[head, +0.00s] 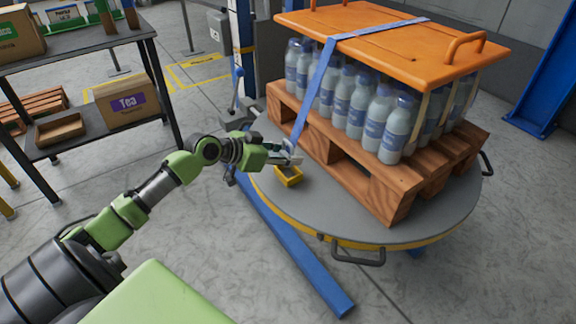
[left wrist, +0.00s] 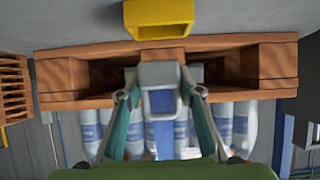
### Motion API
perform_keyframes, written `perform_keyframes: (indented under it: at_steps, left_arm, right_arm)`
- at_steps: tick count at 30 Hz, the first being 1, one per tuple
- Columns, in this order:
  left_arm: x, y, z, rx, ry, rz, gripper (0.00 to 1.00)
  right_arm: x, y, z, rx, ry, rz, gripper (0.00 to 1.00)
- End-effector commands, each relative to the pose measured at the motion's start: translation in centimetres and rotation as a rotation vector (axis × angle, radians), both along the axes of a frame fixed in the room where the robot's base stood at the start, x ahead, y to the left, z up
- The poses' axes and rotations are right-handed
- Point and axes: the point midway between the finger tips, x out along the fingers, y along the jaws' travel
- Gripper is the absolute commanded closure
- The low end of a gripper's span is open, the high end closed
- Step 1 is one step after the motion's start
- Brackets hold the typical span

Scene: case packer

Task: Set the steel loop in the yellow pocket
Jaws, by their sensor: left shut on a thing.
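The steel loop (left wrist: 160,71) is a grey square frame on the end of a blue strap (head: 320,80). My left gripper (head: 292,159) is shut on the loop, with one finger on each side of it in the left wrist view (left wrist: 160,92). In the head view the fingers partly hide the loop. The yellow pocket (head: 289,177) is a small open box on the grey round turntable (head: 340,214), just below and beside the fingertips. It also shows at the top of the left wrist view (left wrist: 160,14). The loop appears apart from the pocket. My right gripper is not in view.
A wooden pallet (head: 345,178) on the turntable carries rows of bottles (head: 350,100) under an orange lid (head: 390,40), with the strap over it. A dark shelf (head: 85,57) with boxes stands at left. A blue beam (head: 300,260) lies on the floor.

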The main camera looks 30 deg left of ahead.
Motion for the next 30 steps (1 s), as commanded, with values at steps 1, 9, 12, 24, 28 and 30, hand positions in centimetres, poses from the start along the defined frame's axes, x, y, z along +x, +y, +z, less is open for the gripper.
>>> perform_keyframes:
  at_steps: [1, 9, 12, 24, 28, 30]
  left_arm:
    - [0.2, 0.1, -0.1, -0.001, -0.003, 0.001, 0.91]
    - [0.6, 0.3, -2.5, -0.001, -0.001, 0.000, 0.91]
    - [0.6, 0.3, -3.6, -0.001, -0.002, 0.001, 0.91]
    - [0.6, 0.3, -4.0, 0.000, -0.002, 0.001, 0.91]
    - [0.6, 0.3, -4.5, 0.000, -0.001, 0.001, 0.91]
    - [0.5, 0.3, -4.7, 0.000, 0.000, 0.001, 0.91]
  right_arm:
    - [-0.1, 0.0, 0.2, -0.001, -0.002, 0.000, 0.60]
    - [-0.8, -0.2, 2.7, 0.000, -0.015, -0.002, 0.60]
    - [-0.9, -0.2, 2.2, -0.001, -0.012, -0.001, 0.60]
    - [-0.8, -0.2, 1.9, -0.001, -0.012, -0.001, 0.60]
    - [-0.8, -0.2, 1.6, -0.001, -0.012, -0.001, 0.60]
    - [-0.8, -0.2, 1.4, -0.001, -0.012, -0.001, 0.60]
